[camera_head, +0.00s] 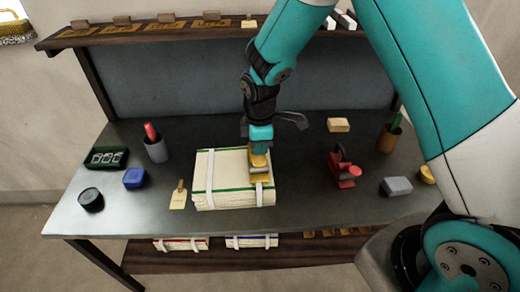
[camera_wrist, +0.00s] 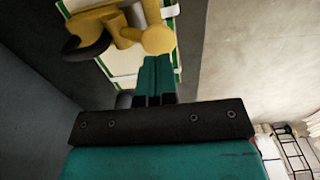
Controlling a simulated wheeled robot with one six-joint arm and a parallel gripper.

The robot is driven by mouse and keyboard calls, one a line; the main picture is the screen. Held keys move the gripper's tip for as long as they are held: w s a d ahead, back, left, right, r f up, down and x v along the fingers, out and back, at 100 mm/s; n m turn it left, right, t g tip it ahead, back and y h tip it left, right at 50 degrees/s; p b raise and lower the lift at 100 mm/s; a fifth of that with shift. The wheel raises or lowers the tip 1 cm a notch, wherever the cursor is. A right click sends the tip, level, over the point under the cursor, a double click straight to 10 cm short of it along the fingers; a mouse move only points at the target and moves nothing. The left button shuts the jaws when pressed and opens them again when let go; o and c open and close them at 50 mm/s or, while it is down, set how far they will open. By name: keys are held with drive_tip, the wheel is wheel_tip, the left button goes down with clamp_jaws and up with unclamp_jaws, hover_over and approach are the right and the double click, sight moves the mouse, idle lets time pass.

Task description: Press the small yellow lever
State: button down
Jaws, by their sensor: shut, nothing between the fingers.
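A yellow device (camera_head: 259,164) sits on the right part of a cream stack (camera_head: 228,187) with green edges and white straps. In the wrist view the yellow device (camera_wrist: 118,22) has a round yellow end (camera_wrist: 158,40) and a dark curved part at its left. Which piece is the small lever is not clear. My gripper (camera_head: 259,147) points down right over the yellow device. In the wrist view its teal fingers (camera_wrist: 157,60) are shut and empty, with their tips beside the round yellow end. I cannot tell whether they touch it.
A red device (camera_head: 344,170), a tan block (camera_head: 338,125) and a grey block (camera_head: 396,186) stand right of the stack. At left are a cup (camera_head: 156,149), a blue block (camera_head: 134,178), a black round pot (camera_head: 91,199) and a green tray (camera_head: 106,157). A shelf (camera_head: 160,32) runs along the back.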

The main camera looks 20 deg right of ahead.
sight(260, 161)
drive_tip(key=shift+f+p, duration=0.4)
drive_tip(key=shift+f, duration=1.15)
drive_tip(key=shift+f, duration=0.15)
